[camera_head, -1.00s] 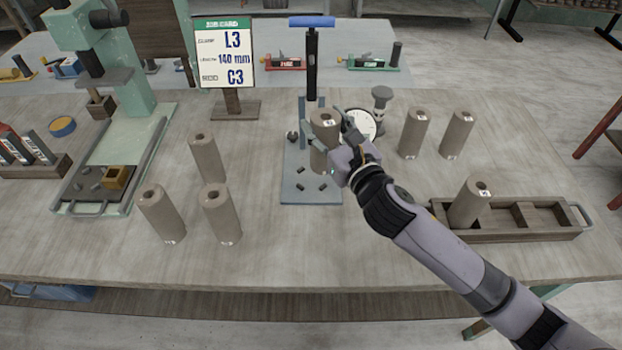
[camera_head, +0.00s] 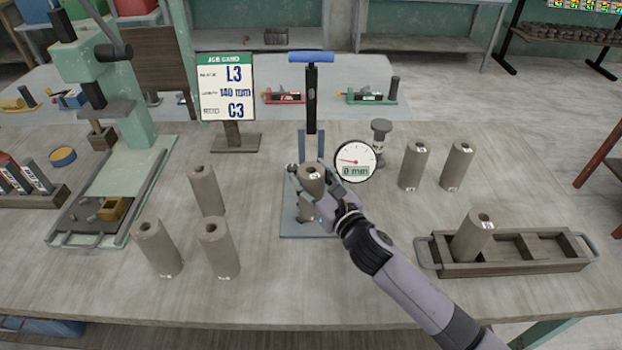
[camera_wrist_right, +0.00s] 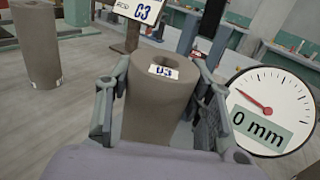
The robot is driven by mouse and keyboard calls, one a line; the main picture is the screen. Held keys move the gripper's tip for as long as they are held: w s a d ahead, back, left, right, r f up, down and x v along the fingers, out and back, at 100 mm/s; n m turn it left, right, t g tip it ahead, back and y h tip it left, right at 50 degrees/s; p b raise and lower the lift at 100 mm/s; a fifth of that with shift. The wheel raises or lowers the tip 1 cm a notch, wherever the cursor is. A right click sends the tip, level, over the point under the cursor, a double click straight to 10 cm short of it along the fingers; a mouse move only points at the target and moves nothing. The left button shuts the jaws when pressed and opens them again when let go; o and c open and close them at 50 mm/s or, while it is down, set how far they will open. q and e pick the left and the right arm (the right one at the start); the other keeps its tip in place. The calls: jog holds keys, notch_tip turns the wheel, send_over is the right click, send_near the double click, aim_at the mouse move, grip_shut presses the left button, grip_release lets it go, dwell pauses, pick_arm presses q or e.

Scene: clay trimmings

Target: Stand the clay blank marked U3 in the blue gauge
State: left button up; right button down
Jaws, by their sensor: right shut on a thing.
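My right gripper (camera_head: 322,190) is shut on a grey-brown clay blank (camera_head: 311,180), a cylinder with a hole in its top. In the right wrist view the held blank (camera_wrist_right: 158,92) has a label that reads U3 and stands close to upright between the fingers (camera_wrist_right: 160,112). It is over the base plate of the blue gauge (camera_head: 290,228), in front of its post. The gauge has a blue-handled plunger (camera_head: 312,95) above and a round dial (camera_head: 355,162) reading 0 mm. I cannot tell whether the blank's foot touches the plate. My left gripper is not in view.
Three blanks (camera_head: 158,248) stand left of the gauge, and two (camera_head: 413,165) stand to its right. A wooden tray (camera_head: 520,262) at right holds another blank (camera_head: 473,237). A green press (camera_head: 125,110) stands at left. A job card (camera_head: 226,88) reads L3, 140 mm, C3.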

dwell(0.3)
jog(key=c, duration=0.8)
grip_release()
jog(key=shift+f, duration=0.2)
jog(key=shift+o, duration=0.2)
jog(key=shift+r, duration=0.1)
jog(key=b+v, duration=0.1)
jog(key=v, duration=1.1)
